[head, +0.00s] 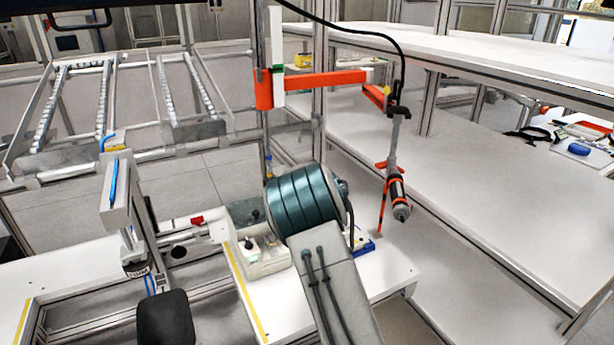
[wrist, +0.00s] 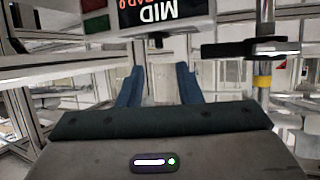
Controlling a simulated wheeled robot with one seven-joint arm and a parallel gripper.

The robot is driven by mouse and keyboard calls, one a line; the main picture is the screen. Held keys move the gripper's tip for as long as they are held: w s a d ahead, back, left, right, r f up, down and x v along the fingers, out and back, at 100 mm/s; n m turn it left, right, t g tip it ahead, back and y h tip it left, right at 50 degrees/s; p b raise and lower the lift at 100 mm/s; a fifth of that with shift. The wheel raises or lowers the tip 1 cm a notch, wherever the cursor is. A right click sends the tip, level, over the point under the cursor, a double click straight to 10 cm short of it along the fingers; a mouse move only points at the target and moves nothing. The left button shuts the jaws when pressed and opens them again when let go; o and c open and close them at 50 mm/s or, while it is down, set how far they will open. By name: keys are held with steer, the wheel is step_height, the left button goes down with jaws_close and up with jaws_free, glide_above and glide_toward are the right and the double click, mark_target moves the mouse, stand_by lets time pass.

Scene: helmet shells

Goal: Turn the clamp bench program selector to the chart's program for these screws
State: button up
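My gripper (wrist: 158,80) is open, its two blue fingers apart with nothing between them in the wrist view. In the head view my own arm hides it. A pale panel (wrist: 100,40) hangs above the fingers in the wrist view. Its dark display (wrist: 150,12) reads "MID" upside down, with a partly cut red line. A small dark knob-like part (wrist: 158,42) shows at the panel's lower edge, beyond the fingertips; I cannot tell its setting. In the head view a cream box (head: 264,262) with a dark knob (head: 249,243) sits on the bench. No chart or screws can be made out.
A red-and-black hanging tool (head: 397,192) hangs from an orange arm (head: 325,80) right of my arm. A blue-edged item (head: 366,246) lies on the white bench (head: 385,275). A grey post (head: 116,200) stands left. A dark bracket (wrist: 255,48) is at the wrist view's right.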

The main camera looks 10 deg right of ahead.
steer(key=shift+p+x, duration=0.95)
steer(key=shift+x, duration=2.75)
jaws_close()
